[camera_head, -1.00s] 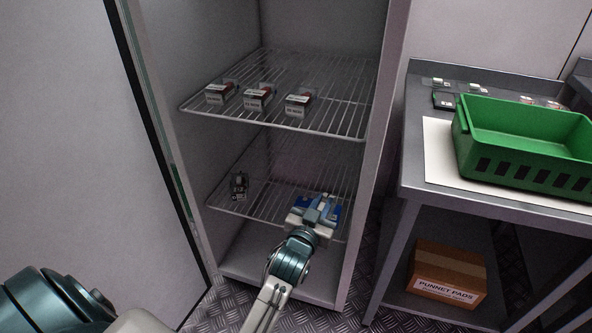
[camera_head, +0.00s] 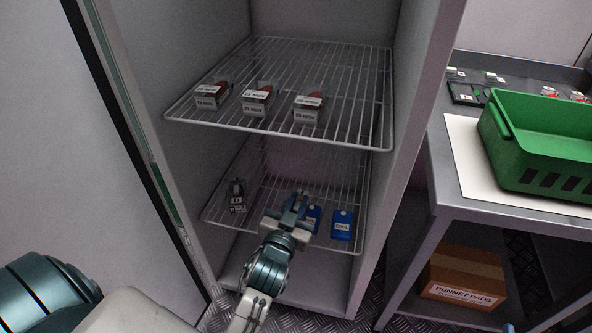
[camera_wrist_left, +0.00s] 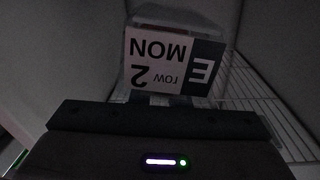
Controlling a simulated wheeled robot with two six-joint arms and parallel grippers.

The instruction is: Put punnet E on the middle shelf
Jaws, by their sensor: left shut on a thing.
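Punnet E (camera_wrist_left: 172,62) fills the top middle of the left wrist view. It is clear, with a white and dark label reading "E MON row 2" upside down. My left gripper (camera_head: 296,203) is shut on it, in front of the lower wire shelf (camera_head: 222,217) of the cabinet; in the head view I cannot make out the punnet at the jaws. The upper wire shelf (camera_head: 345,139) carries three labelled punnets in a row, the left (camera_head: 211,95), middle (camera_head: 257,101) and right (camera_head: 308,108). My right gripper is out of view.
A small dark labelled item (camera_head: 237,198) stands at the left of the lower shelf. Two blue packs (camera_head: 342,226) lie right of my gripper, one partly hidden. The cabinet's right wall (camera_head: 422,110) bounds the room. A green crate (camera_head: 530,150) stands on a bench to the right.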

